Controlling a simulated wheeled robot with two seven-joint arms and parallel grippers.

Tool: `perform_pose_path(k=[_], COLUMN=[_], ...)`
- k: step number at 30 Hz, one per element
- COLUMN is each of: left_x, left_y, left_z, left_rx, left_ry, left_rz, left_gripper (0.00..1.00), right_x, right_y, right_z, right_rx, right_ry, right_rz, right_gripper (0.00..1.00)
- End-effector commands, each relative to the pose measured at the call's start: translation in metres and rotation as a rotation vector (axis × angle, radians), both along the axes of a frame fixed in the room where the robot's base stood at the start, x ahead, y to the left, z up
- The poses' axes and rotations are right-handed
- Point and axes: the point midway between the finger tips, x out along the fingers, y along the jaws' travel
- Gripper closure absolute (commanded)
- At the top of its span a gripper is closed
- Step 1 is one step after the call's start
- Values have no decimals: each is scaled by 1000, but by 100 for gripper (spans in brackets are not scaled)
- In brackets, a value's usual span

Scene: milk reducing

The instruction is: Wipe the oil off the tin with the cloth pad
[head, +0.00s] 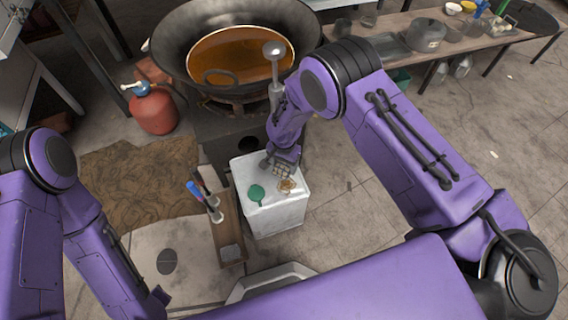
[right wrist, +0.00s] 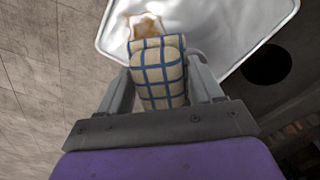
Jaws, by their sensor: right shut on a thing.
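The tin (head: 275,218) is a white box standing on the floor in the middle of the head view. A brown oil patch (head: 287,186) is on its top; the patch also shows in the right wrist view (right wrist: 146,25). My right gripper (head: 279,163) is over the far part of the tin's top. It is shut on the cloth pad (right wrist: 162,72), cream with blue checks, which lies between its fingers. The pad's far end is close to the oil patch and partly overlaps it in the wrist view. I cannot tell whether the pad touches the tin. My left gripper is not in view.
A green round cap (head: 256,192) lies on the tin's top. A narrow wooden bench (head: 229,232) with cups and tools stands left of the tin. Beyond are a large wok (head: 172,50) of brown oil, a red gas bottle (head: 153,112) and a long table (head: 388,25).

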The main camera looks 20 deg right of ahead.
Motion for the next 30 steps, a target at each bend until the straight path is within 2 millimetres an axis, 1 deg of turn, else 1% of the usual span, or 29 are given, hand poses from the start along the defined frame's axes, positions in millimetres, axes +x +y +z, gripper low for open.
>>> perform_pose_path(k=[1,5,8,16,25,29,30], left_x=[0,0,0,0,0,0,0], left_y=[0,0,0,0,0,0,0], left_z=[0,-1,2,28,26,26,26], left_rx=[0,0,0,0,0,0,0], left_ry=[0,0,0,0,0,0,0], left_rz=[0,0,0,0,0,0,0], left_gripper=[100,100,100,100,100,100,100], right_x=[4,4,4,5,5,8,10], right_y=[3,3,3,4,4,2,1], right_z=[2,1,4,34,32,38,42], right_rx=[5,5,6,5,6,6,6], right_ry=[-11,-12,-13,-13,-13,-13,-15], right_rz=[2,2,2,3,3,19,29], right_gripper=[63,63,63,63,63,63,67])
